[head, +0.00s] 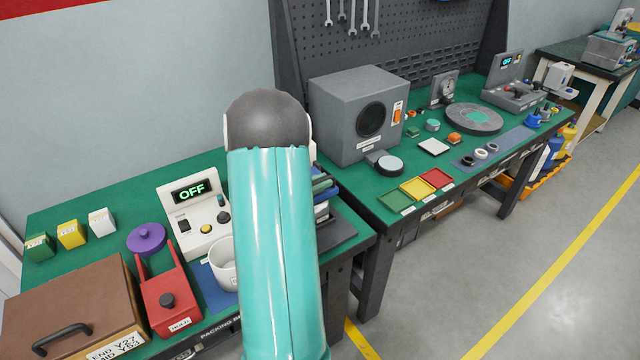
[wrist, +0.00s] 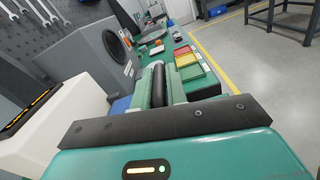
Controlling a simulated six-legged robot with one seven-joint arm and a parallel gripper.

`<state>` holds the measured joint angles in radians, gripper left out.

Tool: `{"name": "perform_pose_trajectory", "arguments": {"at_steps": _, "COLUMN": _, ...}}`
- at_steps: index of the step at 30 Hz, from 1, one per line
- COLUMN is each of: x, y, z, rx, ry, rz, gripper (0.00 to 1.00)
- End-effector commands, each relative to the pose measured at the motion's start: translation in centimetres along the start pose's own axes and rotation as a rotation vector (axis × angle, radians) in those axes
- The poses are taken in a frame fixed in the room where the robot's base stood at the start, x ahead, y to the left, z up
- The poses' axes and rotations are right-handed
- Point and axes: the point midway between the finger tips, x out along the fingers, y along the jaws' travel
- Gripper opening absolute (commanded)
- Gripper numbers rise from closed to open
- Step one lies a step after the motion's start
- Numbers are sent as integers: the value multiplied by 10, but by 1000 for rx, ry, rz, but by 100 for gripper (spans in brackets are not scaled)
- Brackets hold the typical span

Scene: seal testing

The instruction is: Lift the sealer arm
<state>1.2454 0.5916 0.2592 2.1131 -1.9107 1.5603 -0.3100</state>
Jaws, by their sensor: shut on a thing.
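In the wrist view my gripper (wrist: 160,76) is shut on a black rounded bar (wrist: 158,92), which I take to be the handle of the sealer arm. The bar lies between the two pale green fingers. In the head view my teal arm covers the gripper and most of the sealer. A dark base (head: 338,234) shows to the right of my arm, at the right end of the near bench. I cannot tell how high the sealer arm stands.
The near green bench holds a white control box (head: 192,212) reading OFF, a red holder (head: 168,298), a purple knob disc (head: 147,238), a white cup (head: 222,266) and a brown case (head: 72,305). A grey speaker-like box (head: 358,112) stands on the adjoining bench. The floor at right is clear.

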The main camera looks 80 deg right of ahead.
Motion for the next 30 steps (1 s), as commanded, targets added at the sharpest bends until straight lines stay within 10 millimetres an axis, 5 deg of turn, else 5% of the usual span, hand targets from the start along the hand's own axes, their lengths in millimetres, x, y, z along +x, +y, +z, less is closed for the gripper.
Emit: {"name": "perform_pose_trajectory", "arguments": {"at_steps": 30, "x": -3, "y": 76, "z": 50, "rx": -765, "ry": 1, "rz": 8, "gripper": 0}}
